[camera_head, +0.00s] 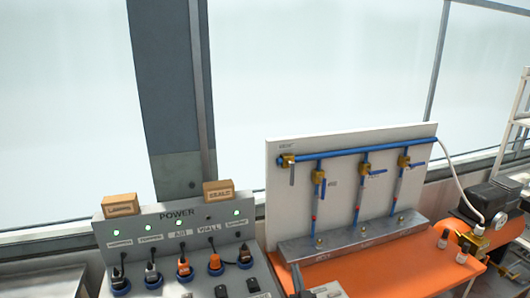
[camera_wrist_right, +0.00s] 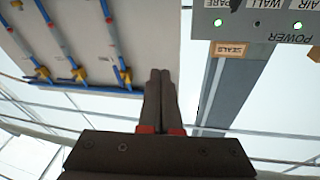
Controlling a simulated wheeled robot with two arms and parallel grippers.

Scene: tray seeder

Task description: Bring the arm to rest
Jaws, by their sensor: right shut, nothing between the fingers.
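My right gripper (camera_wrist_right: 159,76) shows in the right wrist view with its two dark fingers together and nothing between them. In the head view its dark fingertips (camera_head: 297,279) show at the bottom edge, in front of the orange bench and between the power panel and the valve board. The gripper looks clear of both. Most of my right arm is out of the picture. My left gripper is not in view.
The grey power panel (camera_head: 180,220) has lit green lamps and several plugged cables. The white valve board (camera_head: 290,215) with blue pipes stands on the orange bench (camera_head: 400,272). A dark compressor (camera_head: 490,200) is at the right. Windows are behind.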

